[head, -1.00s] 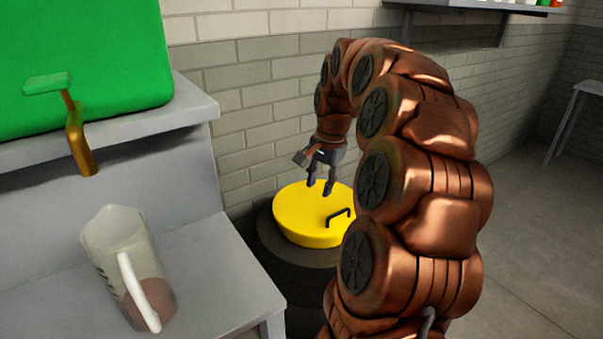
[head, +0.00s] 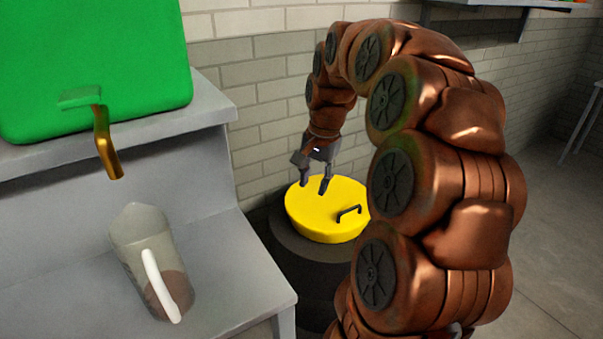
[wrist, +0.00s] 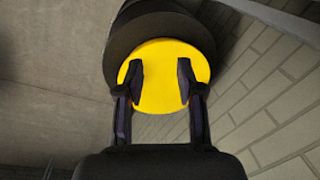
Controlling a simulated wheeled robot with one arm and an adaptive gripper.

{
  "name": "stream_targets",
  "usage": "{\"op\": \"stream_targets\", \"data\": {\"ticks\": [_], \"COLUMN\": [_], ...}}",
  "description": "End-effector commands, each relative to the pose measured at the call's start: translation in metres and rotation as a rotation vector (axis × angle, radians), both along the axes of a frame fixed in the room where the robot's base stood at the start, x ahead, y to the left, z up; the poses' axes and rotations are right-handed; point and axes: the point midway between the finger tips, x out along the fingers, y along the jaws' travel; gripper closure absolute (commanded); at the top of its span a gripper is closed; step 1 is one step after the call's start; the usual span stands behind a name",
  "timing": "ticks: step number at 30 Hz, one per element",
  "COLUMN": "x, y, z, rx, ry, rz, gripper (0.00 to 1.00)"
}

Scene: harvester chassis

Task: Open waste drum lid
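The waste drum (head: 312,262) is a dark round drum standing on the floor by the brick wall. Its yellow lid (head: 318,220) lies flat on top, with a small black bar handle (head: 349,213) toward its right side. My gripper (head: 314,187) hangs over the far left part of the lid, fingers down, apart from the handle. In the wrist view the yellow lid (wrist: 160,92) shows between and beyond the two spread fingers of my gripper (wrist: 158,75), with nothing between the tips. The handle does not show in the wrist view. Whether the fingertips touch the lid is unclear.
A grey bench (head: 225,270) stands left of the drum, holding a translucent jug (head: 150,255) with a white handle. Above it, a green container (head: 95,60) with a brass tap (head: 106,145) sits on a shelf. The brick wall (head: 262,100) is close behind the drum.

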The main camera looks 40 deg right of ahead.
Motion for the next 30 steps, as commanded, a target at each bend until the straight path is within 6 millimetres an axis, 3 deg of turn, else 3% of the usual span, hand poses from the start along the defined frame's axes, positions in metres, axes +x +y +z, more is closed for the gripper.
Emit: {"op": "stream_targets", "data": {"ticks": [7,11,20,24,30], "x": [0.0,-0.003,-0.047,-0.079,-0.134], "y": [0.0,0.014,0.106,0.145,0.187], "z": [0.0,-0.002,-0.02,-0.033,-0.053], "rx": [0.0,-0.001,-0.007,-0.005,0.0], "ry": [0.0,0.01,0.087,0.13,0.195], "rz": [0.001,0.047,0.39,0.56,0.786], "gripper": [0.63,0.63,0.63,0.63,0.63]}}
